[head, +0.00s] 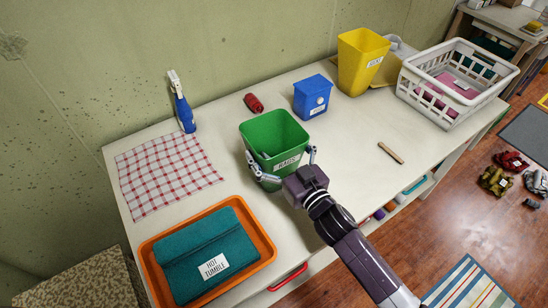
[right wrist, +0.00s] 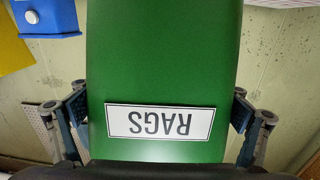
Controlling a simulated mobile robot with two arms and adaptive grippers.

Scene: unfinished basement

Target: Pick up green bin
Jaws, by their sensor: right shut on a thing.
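The green bin (head: 274,133) stands near the middle of the white table, with a white "RAGS" label on its front. It looks upright and open at the top. My right gripper (head: 282,170) is shut on the bin, with one finger on each side of its lower part. In the right wrist view the green bin (right wrist: 165,60) fills the middle, its label upside down, between the fingers of my right gripper (right wrist: 160,120). Whether the bin touches the table is hard to tell. My left gripper is not in view.
A blue bin (head: 313,96), a yellow bin (head: 360,62) and a white basket (head: 455,85) stand behind and to the right. A spray bottle (head: 182,105), a checked cloth (head: 165,172) and an orange tray (head: 268,246) are left. A small stick (head: 390,153) lies right.

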